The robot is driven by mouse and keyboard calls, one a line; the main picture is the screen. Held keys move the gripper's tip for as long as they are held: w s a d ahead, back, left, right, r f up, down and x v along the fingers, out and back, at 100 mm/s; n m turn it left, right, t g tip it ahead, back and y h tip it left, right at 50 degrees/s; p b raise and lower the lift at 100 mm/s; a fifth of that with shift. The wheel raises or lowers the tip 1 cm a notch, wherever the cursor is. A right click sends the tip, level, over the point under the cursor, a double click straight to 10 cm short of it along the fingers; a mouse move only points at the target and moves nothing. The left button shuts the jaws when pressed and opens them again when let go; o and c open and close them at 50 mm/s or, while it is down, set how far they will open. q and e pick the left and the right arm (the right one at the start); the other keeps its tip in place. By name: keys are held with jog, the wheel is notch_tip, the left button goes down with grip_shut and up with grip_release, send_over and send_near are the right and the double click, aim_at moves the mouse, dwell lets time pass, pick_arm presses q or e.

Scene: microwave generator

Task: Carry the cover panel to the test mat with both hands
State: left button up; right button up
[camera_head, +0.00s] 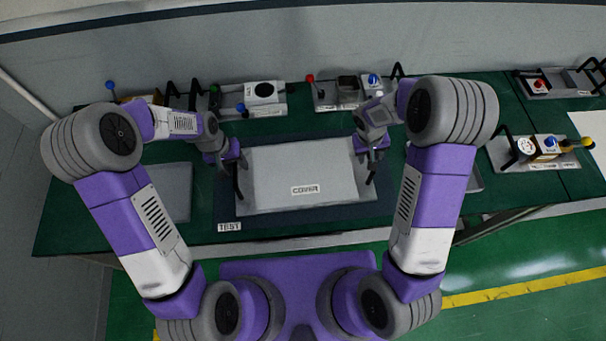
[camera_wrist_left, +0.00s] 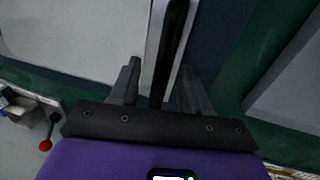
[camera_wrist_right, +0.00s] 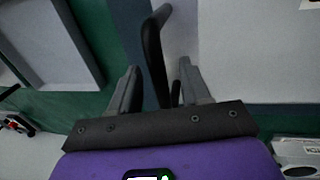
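The cover panel (camera_head: 300,170) is a flat light-grey plate marked COVER. It lies over the dark blue test mat (camera_head: 335,209), whose border shows around it, and looks level. My left gripper (camera_head: 239,168) is at the panel's left end. In the left wrist view its two fingers stand apart on either side of a black handle (camera_wrist_left: 170,50), with gaps visible. My right gripper (camera_head: 371,160) is at the right end. In the right wrist view its fingers stand apart on either side of the other black handle (camera_wrist_right: 153,60). The fingertips are small in the head view.
A grey tray (camera_head: 172,192) lies left of the mat, and another grey tray (camera_head: 474,181) is partly hidden behind my right arm. Several fixtures with coloured knobs, such as one with a black disc (camera_head: 263,92), line the back of the green table (camera_head: 75,215).

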pick_arm(q)
notch_tip(320, 180, up, 12)
jog(key=a, duration=0.2)
jog(key=shift+a, duration=0.2)
pick_arm(e)
notch_tip(320, 180, up, 12)
jog(key=a, duration=0.2)
jog(key=shift+a, duration=0.15)
pick_arm(q)
jog(key=shift+s+f, duration=0.15)
pick_arm(e)
jog(key=shift+s+f, duration=0.15)
jog(key=shift+f, duration=0.05)
dwell(0.3)
